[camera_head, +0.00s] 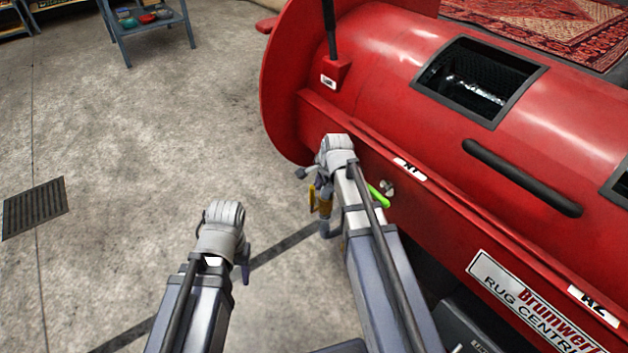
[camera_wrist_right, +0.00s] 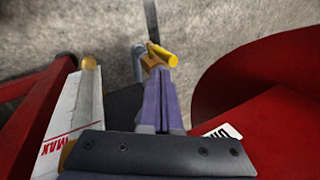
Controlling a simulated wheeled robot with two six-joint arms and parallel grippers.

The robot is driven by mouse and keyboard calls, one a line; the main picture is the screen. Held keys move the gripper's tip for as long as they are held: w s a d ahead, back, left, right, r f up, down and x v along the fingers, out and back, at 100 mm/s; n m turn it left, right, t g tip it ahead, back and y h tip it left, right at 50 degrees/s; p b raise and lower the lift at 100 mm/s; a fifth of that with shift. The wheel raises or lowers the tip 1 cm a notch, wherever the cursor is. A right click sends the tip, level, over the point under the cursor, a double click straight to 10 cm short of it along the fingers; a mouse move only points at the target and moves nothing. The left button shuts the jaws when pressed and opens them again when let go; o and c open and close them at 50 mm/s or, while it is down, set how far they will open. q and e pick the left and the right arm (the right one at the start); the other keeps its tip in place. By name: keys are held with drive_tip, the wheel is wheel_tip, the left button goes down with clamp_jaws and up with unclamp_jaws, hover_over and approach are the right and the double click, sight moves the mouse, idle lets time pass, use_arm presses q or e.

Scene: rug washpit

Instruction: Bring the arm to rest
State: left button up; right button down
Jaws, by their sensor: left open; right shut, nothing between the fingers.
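My right arm reaches to the front of the red drum machine (camera_head: 350,100). My right gripper (camera_wrist_right: 160,68) shows its purple fingers shut together, with nothing between them. A yellow cylindrical piece (camera_wrist_right: 165,54) is right at the fingertips in the right wrist view; I cannot tell whether they touch it. In the head view my right gripper is mostly hidden by its wrist, beside small yellow-orange parts. My left arm is over bare floor at lower centre. Of my left gripper (camera_head: 246,274) only a dark purple bit shows beside the wrist; the rest is hidden.
A green lever (camera_head: 379,196) sits on the machine front close to my right forearm. A black bar handle (camera_head: 522,178) and an open hatch (camera_head: 480,80) are further right. A blue-grey cart (camera_head: 150,22) stands far back. The concrete floor at left is clear around a drain grate (camera_head: 35,208).

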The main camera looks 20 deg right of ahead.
use_arm(q)
drive_tip(key=shift+a+r, duration=0.1)
drive_tip(key=shift+r, duration=0.25)
use_arm(e)
drive_tip(key=shift+s+r, duration=0.2)
drive_tip(key=shift+r, duration=0.1)
drive_tip(key=s+a+f+n+g+h, duration=0.1)
drive_tip(key=s+a+n+g, duration=0.1)
drive_tip(key=s+a+n, duration=0.75)
drive_tip(key=s+a+f+n+g+h, duration=0.1)
drive_tip(key=s+a+n+g, duration=0.2)
drive_tip(key=s+a+n, duration=0.65)
use_arm(q)
wheel_tip(320, 180, up, 37)
drive_tip(key=p, duration=3.7)
use_arm(e)
drive_tip(key=s+d+r, duration=0.1)
drive_tip(key=r, duration=1.7)
drive_tip(key=s+d+r+n, duration=0.1)
drive_tip(key=s+r, duration=0.1)
drive_tip(key=r, duration=1.7)
drive_tip(key=shift+s+d+r, duration=0.2)
drive_tip(key=shift+d, duration=0.2)
drive_tip(key=shift+w, duration=0.1)
